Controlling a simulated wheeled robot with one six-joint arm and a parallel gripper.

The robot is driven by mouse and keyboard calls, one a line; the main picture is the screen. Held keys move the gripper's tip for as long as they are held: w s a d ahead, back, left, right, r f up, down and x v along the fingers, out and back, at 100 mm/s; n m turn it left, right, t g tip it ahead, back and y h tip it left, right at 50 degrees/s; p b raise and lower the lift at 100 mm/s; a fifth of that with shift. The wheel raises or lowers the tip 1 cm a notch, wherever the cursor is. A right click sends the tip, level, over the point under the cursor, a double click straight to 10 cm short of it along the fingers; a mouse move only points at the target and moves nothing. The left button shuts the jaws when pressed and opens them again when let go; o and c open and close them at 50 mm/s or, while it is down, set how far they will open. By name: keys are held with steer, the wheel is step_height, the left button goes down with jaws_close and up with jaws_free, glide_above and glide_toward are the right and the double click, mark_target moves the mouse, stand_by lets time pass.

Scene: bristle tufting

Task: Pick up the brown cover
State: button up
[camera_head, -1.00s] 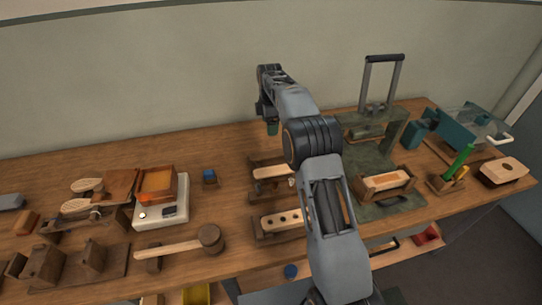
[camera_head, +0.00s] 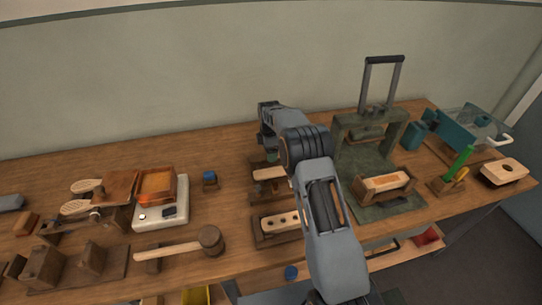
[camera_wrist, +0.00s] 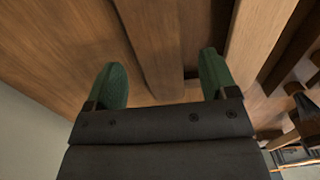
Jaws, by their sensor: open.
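My gripper (camera_wrist: 162,82) is open, its two green fingers pointing down at the bench in the wrist view. A brown wooden strip (camera_wrist: 152,40) lies between the fingers, with nothing gripped. It may be the brown cover, but I cannot tell for sure. A lighter wooden strip (camera_wrist: 262,40) runs alongside, just right of the right finger. In the head view my gripper is low at the rear rack (camera_head: 270,187), which holds a pale wooden block (camera_head: 268,173). My arm hides part of this rack and most of the fingers.
The bench (camera_head: 120,150) carries a front rack with a holed block (camera_head: 280,221), a mallet (camera_head: 180,246), a white scale with an orange tray (camera_head: 160,212), and a green press (camera_head: 365,150) right of my arm. The bench behind the blue-topped block (camera_head: 209,177) is clear.

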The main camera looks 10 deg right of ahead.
steer(key=shift+f, duration=0.65)
steer(key=c, duration=1)
steer(key=shift+r, duration=0.1)
